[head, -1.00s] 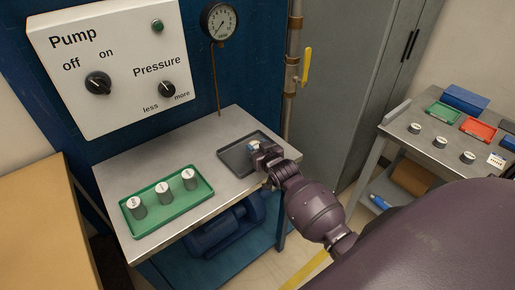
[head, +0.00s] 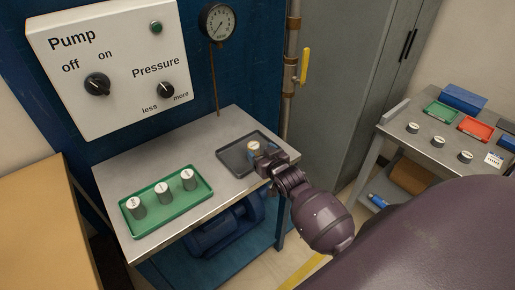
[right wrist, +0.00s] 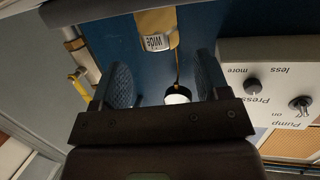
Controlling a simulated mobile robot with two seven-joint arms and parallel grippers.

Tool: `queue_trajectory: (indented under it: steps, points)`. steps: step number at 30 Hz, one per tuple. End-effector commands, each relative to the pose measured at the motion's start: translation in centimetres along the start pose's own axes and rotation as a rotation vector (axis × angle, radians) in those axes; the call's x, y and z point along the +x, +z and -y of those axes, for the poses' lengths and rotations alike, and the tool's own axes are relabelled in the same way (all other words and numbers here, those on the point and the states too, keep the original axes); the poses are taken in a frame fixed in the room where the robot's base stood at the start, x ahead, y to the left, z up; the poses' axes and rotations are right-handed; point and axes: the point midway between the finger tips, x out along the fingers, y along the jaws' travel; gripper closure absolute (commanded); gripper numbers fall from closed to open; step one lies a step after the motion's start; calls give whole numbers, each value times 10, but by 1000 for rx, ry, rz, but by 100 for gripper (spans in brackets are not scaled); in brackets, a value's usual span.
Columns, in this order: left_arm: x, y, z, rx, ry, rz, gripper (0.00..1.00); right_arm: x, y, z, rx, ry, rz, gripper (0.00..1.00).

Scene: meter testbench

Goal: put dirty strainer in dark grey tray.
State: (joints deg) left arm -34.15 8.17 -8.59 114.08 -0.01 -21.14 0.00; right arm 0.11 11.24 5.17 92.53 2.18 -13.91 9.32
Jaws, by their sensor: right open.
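The dirty strainer (head: 254,146), a small cylinder with a pale top, stands in the dark grey tray (head: 233,161) on the bench. My right gripper (head: 266,154) is open at the tray's right side, just in front of the strainer. In the right wrist view, its two fingers (right wrist: 165,80) stand apart with nothing held between them, and the strainer lies beyond them. The near lower part of the strainer is partly hidden by the gripper in the head view. My left gripper is out of view.
A green tray (head: 167,216) with three grey strainers sits on the bench's left. The pump panel (head: 128,60), gauge (head: 219,22) and a pipe with a yellow lever (head: 305,65) are behind. A side table with strainers and trays (head: 474,127) stands right.

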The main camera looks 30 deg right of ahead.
Motion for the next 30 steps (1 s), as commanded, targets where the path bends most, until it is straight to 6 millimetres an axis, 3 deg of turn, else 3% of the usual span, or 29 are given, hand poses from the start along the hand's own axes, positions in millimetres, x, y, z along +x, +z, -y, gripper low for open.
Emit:
queue_trajectory:
  steps: [9,19,23,30]
  points:
    - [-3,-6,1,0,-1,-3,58,-57,0,0,0,0,1,31]
    - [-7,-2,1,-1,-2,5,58,-87,6,2,-5,-3,14,31]
    - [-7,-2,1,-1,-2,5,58,-117,37,13,-36,-20,86,31]
    - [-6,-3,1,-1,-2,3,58,-203,106,47,-108,-80,270,31]
